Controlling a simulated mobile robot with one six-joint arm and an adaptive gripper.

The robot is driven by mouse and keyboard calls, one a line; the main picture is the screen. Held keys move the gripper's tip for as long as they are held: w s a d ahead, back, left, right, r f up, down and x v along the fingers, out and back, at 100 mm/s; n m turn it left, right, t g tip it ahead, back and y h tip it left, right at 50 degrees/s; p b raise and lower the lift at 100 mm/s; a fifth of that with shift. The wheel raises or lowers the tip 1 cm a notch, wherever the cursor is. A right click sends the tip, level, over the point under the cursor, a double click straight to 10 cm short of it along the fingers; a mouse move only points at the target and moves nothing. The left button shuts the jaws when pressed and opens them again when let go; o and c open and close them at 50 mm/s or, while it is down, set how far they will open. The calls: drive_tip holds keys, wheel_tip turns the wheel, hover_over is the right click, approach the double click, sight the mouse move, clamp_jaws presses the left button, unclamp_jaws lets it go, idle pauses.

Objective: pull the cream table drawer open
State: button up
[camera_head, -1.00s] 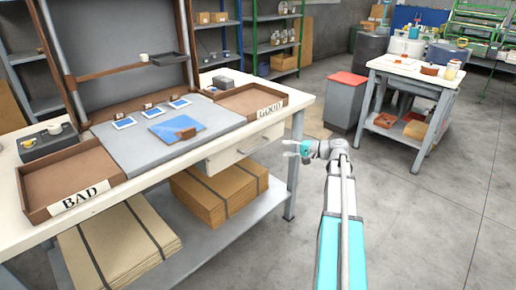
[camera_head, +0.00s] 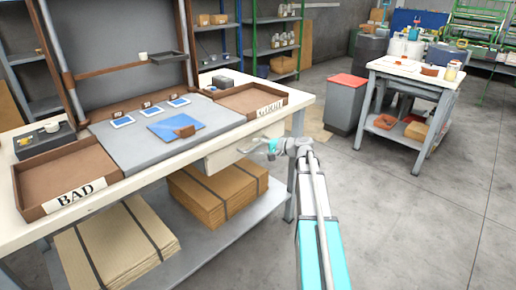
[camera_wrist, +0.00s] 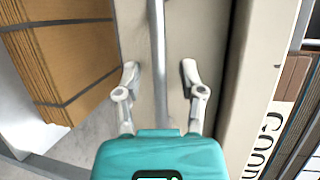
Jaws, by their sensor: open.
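The cream table drawer (camera_head: 222,157) is under the right part of the tabletop and looks shut. In the wrist view its cream front (camera_wrist: 205,35) fills the middle, with a grey bar handle (camera_wrist: 158,60) running down it. My gripper (camera_head: 250,147) is in front of the drawer in the head view and hides part of its front and handle. In the wrist view my gripper (camera_wrist: 159,72) is open, with one finger on each side of the handle bar. I cannot tell whether the fingers touch the drawer front.
The cream tabletop (camera_head: 145,176) overhangs the drawer. Strapped cardboard stacks (camera_head: 215,195) lie on the shelf below. A tray marked GOOD (camera_head: 283,91) sits above the drawer. The floor (camera_head: 400,225) to the right is clear.

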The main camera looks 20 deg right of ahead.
drive_tip(key=shift+w+a, duration=0.15)
drive_tip(key=shift+c, duration=0.3)
clamp_jaws()
